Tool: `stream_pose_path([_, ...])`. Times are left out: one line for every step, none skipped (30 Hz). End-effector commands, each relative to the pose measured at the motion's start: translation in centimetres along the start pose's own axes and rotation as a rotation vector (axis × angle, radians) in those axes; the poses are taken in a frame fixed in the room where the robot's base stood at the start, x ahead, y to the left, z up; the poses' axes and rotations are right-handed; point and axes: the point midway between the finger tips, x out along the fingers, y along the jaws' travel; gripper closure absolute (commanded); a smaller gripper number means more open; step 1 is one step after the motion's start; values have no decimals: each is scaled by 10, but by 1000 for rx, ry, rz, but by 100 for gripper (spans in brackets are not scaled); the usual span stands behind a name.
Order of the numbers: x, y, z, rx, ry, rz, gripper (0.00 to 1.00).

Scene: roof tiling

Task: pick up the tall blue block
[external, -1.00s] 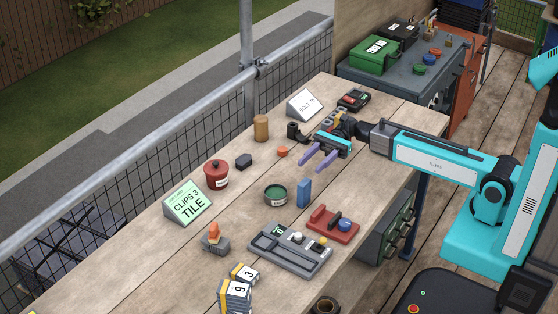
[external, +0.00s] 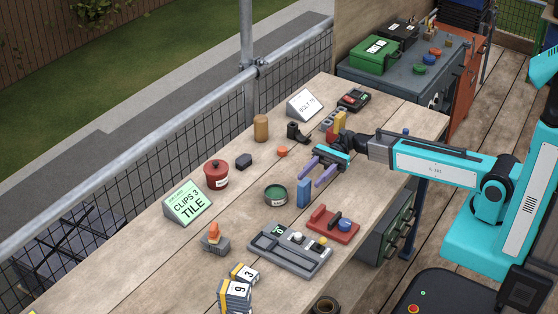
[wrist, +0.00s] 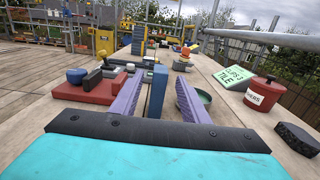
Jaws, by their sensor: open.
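The tall blue block (external: 303,192) stands upright on the wooden bench, between a green round dish and a red tray. In the wrist view the blue block (wrist: 157,92) shows just beyond and between my purple fingers, nearer the left one. My gripper (external: 312,174) is open and empty, its two fingers pointing toward the block from behind it in the external view. The right-hand fingertip looks close to the block; whether they touch I cannot tell. The wrist view shows the open gripper (wrist: 162,90) low over the bench.
The green dish (external: 276,195) is left of the block, partly behind my right finger in the wrist view. The red tray (external: 333,224) with a blue knob is close on the right. A grey device (external: 290,250), red pot (external: 216,174) and sign (external: 187,204) stand around.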

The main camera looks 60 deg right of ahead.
Motion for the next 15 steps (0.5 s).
stream_pose_path([0,0,0,0,0,0,59])
stream_pose_path([0,0,0,0,0,0,59])
stream_pose_path([0,0,0,0,0,0,59])
stream_pose_path([0,0,0,0,0,0,59])
stream_pose_path([0,0,0,0,0,0,59])
stream_pose_path([0,0,0,0,0,0,59])
stream_pose_path([0,0,0,0,0,0,59])
stream_pose_path([0,0,0,0,0,0,59])
stream_pose_path([0,0,-1,0,0,0,59])
stream_pose_path([0,0,-1,0,0,0,59])
stream_pose_path([0,0,-2,1,0,0,59])
stream_pose_path([0,0,-3,1,0,0,59])
stream_pose_path([0,0,-4,1,0,0,59])
stream_pose_path([0,0,-6,1,0,0,59])
stream_pose_path([0,0,-9,2,0,0,59])
